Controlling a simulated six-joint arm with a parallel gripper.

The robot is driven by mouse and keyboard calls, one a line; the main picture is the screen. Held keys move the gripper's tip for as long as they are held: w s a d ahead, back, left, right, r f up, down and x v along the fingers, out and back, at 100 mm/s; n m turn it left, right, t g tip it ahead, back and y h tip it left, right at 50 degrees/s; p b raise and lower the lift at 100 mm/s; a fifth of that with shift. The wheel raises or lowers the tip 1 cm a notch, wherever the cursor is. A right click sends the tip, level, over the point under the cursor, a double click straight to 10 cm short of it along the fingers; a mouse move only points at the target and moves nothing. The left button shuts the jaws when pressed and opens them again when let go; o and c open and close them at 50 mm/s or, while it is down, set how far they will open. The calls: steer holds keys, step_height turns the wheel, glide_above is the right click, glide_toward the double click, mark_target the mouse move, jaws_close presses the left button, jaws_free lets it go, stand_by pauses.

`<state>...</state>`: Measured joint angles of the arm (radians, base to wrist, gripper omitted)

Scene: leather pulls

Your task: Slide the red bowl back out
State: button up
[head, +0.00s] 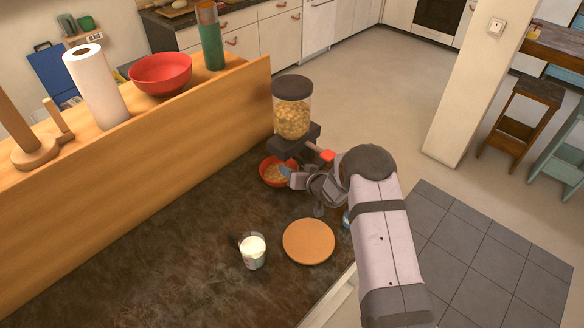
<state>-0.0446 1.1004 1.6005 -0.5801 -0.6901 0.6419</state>
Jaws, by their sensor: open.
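A small red bowl (265,181) with cereal in it sits on the dark counter, under the spout of the cereal dispenser (292,108). The dispenser has a clear hopper of cereal, a dark body and a lever with a red tip (327,156). My gripper (287,175) is open at the right side of this bowl, with its fingertips at or over the rim. I cannot tell whether they touch it. The gripper and the dispenser hide part of the bowl. A larger red bowl (161,74) stands on the raised wooden ledge, away from my gripper.
A round tan board (308,242) and a glass of milk (252,251) stand on the counter in front of the bowl. The wooden ledge (190,130) bounds the counter behind, holding a paper towel roll (97,88) and a green bottle (210,40). The counter's left front is clear.

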mark_target(261, 203)
steer(key=shift+w+a+f, duration=0.25)
steer(key=shift+w+f, duration=0.1)
steer(key=shift+w, duration=0.15)
jaws_close()
steer(key=shift+s+a, duration=0.1)
steer(key=shift+s+a+f+p, duration=0.15)
steer(key=shift+s+a+p, duration=0.15)
steer(key=shift+s+a, duration=4.9)
steer(key=shift+d, duration=0.1)
